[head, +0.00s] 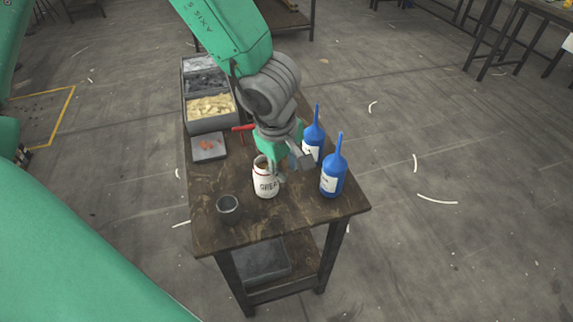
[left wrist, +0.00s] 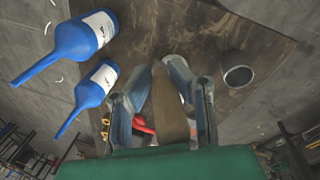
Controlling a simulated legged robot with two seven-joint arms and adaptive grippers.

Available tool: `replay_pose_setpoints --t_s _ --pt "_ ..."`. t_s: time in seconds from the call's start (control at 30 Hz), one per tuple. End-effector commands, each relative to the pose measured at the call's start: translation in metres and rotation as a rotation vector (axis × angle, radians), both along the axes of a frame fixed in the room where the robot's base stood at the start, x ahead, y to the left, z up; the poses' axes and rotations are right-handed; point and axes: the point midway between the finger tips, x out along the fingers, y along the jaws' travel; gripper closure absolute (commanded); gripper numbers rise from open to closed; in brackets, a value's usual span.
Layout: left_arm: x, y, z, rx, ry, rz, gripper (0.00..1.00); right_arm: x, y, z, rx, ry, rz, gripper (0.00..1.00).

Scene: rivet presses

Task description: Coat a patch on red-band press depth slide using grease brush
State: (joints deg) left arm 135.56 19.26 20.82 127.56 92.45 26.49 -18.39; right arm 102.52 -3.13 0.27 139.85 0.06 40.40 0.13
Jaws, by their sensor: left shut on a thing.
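My left gripper (head: 290,168) is low over the near part of the wooden table, right beside the white grease pot (head: 266,186). In the left wrist view its two fingers are closed around a flat brown piece (left wrist: 171,105), which looks like the grease brush handle. The bristle end is hidden, and I cannot tell whether it is inside the pot. The pot stands upright with its label facing me. No red-band press or depth slide shows. My right gripper is not in view.
Two blue bottles (head: 333,172) with long spouts stand close right of the gripper. A dark cup (head: 228,207) stands at the front left of the table (head: 290,222). Behind are a red-handled thing (head: 243,128), a small grey tray (head: 209,155) and parts bins (head: 212,124).

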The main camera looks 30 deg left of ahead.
Motion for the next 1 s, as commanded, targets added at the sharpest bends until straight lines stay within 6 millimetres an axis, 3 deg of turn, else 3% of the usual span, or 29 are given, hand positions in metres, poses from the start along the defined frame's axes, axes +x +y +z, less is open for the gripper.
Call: replay_pose_setpoints --t_s 1.0 --pt "0.0 -0.0001 -0.001 0.0 0.0 -0.001 1.0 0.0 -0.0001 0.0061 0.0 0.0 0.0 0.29"
